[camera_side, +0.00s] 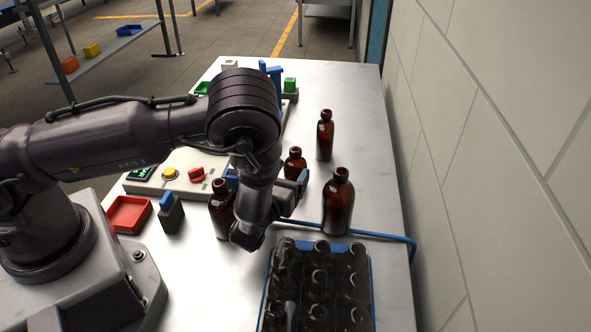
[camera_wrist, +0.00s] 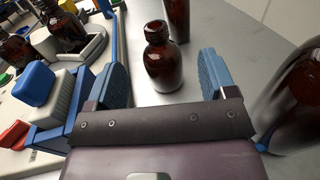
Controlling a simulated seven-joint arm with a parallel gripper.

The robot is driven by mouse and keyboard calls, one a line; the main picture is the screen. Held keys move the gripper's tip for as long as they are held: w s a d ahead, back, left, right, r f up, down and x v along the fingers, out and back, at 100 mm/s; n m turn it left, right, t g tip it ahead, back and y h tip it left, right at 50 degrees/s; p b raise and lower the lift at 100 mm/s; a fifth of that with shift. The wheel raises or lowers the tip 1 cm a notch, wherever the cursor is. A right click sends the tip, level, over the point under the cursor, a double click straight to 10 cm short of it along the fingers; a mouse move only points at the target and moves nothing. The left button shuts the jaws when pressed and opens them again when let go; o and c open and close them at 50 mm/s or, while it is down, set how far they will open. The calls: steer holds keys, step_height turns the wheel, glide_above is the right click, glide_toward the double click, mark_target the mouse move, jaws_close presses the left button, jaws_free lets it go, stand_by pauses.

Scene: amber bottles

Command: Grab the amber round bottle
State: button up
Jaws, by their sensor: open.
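Several amber bottles with open necks stand upright on the metal table. A small, short round bottle (camera_side: 294,163) stands just beyond my gripper (camera_side: 268,174) in the side view, its lower part partly hidden. In the wrist view this round bottle (camera_wrist: 163,68) appears between and ahead of the two blue fingers of my gripper (camera_wrist: 162,62). The fingers are apart and hold nothing. A taller amber bottle (camera_side: 325,136) stands behind it and shows at the top of the wrist view (camera_wrist: 178,18).
A large amber bottle (camera_side: 339,205) stands close on the right and another bottle (camera_side: 221,210) on the left. A blue-edged crate (camera_side: 371,280) of dark bottles is in front. A panel with buttons (camera_side: 150,184) and a red tray (camera_side: 128,214) lie left. A wall (camera_side: 480,150) bounds the right.

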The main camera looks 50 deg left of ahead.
mark_target(293, 159)
steer(key=x, duration=0.5)
steer(key=shift+w+a, duration=0.3)
steer(key=c, duration=1)
